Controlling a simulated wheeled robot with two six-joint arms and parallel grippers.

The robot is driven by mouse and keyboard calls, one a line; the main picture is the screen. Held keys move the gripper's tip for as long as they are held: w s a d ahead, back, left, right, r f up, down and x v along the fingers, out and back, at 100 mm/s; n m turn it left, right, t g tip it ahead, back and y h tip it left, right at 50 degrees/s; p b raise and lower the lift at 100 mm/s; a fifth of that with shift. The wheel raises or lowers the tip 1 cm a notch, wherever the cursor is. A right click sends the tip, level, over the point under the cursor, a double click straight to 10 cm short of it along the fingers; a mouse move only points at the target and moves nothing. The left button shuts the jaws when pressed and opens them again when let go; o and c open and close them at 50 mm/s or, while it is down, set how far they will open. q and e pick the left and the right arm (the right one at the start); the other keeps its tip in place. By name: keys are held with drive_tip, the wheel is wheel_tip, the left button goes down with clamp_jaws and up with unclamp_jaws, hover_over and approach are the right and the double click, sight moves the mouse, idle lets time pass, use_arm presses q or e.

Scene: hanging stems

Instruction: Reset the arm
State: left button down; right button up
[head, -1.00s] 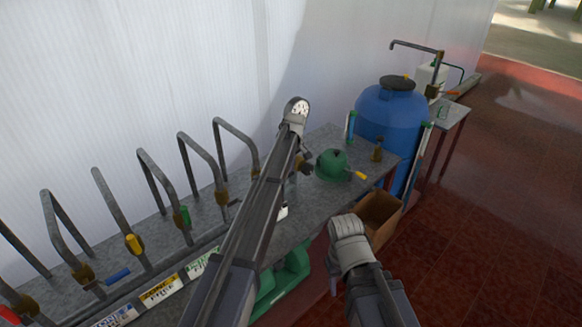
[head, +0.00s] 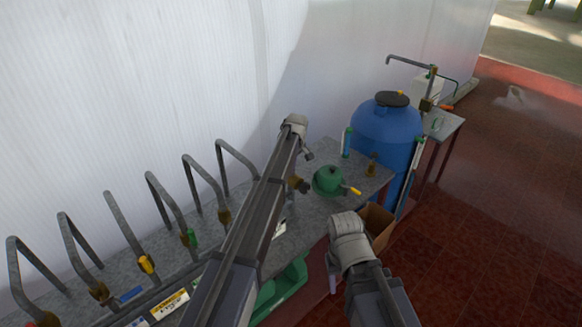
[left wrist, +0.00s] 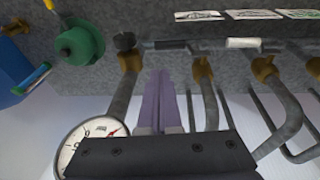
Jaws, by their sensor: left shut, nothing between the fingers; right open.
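My left arm reaches from the bottom of the head view over the grey workbench (head: 318,205), and its far joint stands near the white wall. My left gripper is hidden behind that arm in the head view. In the left wrist view its purple fingers (left wrist: 160,76) are together and empty, pointing at the bench between two bent pipes. My right arm is folded at the lower middle, its wrist beside the bench's front edge. Only a pale finger of my right gripper (head: 331,268) shows below that wrist; it is open, with its tips mostly hidden.
Several bent grey pipes (head: 160,200) with brass fittings line the bench. A round gauge (left wrist: 90,140) is close beside the left gripper. A green device (head: 328,180), a blue tank (head: 385,135) and a cardboard box (head: 378,228) stand to the right. Red floor lies open at right.

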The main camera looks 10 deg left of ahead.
idle(0.3)
use_arm(q)
drive_tip(key=s+d+f+m+b, duration=0.2)
drive_tip(key=s+f+m+b, duration=0.2)
drive_tip(key=s+f+b, duration=0.4)
drive_tip(key=s+d+f+m+g+b, duration=0.1)
drive_tip(key=s+d+f+m+b, duration=0.2)
drive_tip(key=s, duration=1.8)
drive_tip(key=s+d+f+m+g+b, duration=0.1)
drive_tip(key=s+d+f+m+b, duration=0.2)
drive_tip(key=s+f+m+b, duration=0.4)
drive_tip(key=s+f+b, duration=0.6)
drive_tip(key=s, duration=0.2)
drive_tip(key=shift+s+d+f, duration=0.25)
drive_tip(key=shift+f, duration=0.05)
drive_tip(key=shift+s, duration=0.1)
